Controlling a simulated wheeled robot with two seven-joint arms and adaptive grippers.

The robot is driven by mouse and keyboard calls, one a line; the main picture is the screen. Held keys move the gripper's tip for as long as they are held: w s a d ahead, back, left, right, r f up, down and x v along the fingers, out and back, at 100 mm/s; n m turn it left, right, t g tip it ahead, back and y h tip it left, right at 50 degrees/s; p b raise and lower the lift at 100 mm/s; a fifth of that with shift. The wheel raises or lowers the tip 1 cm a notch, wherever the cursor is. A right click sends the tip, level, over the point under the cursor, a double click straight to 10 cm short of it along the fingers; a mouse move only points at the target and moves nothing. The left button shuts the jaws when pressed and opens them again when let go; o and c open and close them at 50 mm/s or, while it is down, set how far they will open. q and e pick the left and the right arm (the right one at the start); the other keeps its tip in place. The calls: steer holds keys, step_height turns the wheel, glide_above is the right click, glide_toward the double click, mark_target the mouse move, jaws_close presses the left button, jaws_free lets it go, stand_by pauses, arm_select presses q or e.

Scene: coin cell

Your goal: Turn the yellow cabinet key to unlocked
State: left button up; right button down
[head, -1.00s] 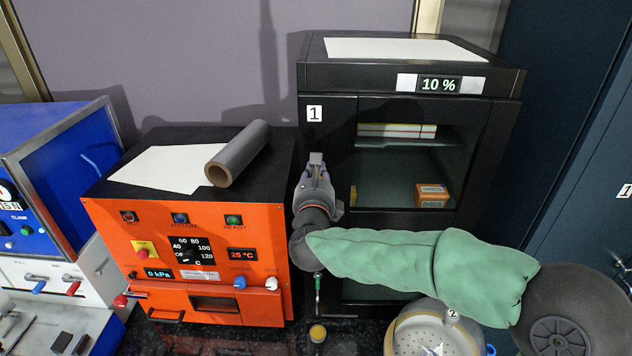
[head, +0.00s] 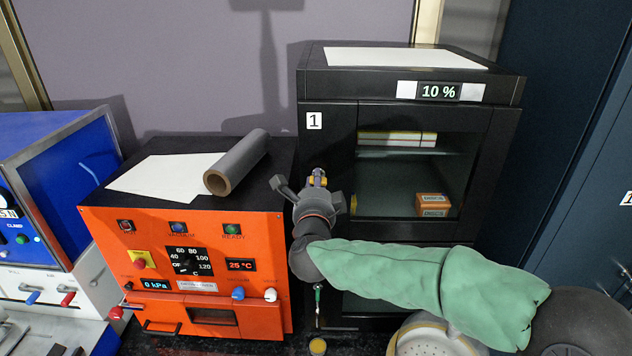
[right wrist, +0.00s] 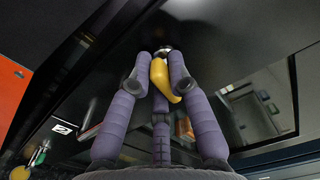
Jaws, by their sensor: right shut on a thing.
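The black cabinet (head: 328,150) with label 1 stands at the middle right in the head view. My right gripper (head: 317,183) is in front of the left side of its door. In the right wrist view the yellow key (right wrist: 160,78) sits between the fingers of my right gripper (right wrist: 161,62), which are shut on it. In the head view only a small bit of yellow shows at the fingertips. My left gripper is not in view.
An orange oven (head: 215,262) with a grey roll (head: 237,163) on top stands just left of my right gripper. A blue machine (head: 80,180) is at the far left. A round pale vessel (head: 425,338) stands below my right forearm. Dark blue cabinets are at the right.

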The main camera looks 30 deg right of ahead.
steer(key=shift+n, duration=0.8)
steer(key=c, duration=1.1)
jaws_free()
steer(key=shift+f, duration=0.1)
steer(key=shift+c, duration=0.2)
steer(key=v, duration=1.2)
steer(key=shift+d, duration=0.1)
